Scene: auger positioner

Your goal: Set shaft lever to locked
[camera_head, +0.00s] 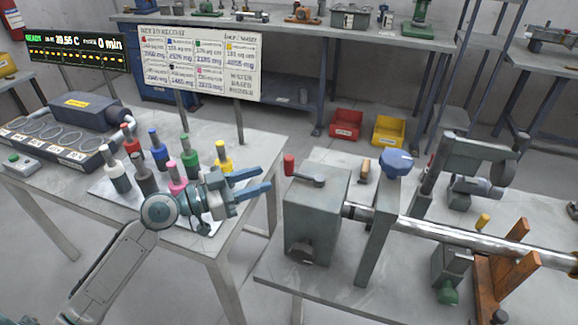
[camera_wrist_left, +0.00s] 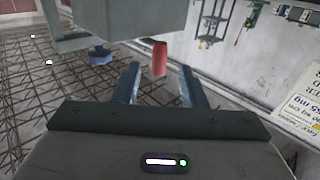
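The shaft lever (camera_head: 305,173) is a dark arm with a red handle on top of a grey-green box housing (camera_head: 318,213); its red end (camera_head: 289,165) points left and up. My left gripper (camera_head: 270,182) is open and empty, just left of the red handle in the head view, with its blue fingers pointing toward it. In the left wrist view the red handle (camera_wrist_left: 160,58) stands between and beyond the two fingertips (camera_wrist_left: 160,78), apparently not touched. The grey housing (camera_wrist_left: 130,18) is above it. My right gripper is not in view.
A steel shaft (camera_head: 440,230) runs right from the housing, past an upright plate with a blue knob (camera_head: 397,163). Several colored bottles (camera_head: 190,155) stand on the left table behind my left arm. A gap separates the two tables.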

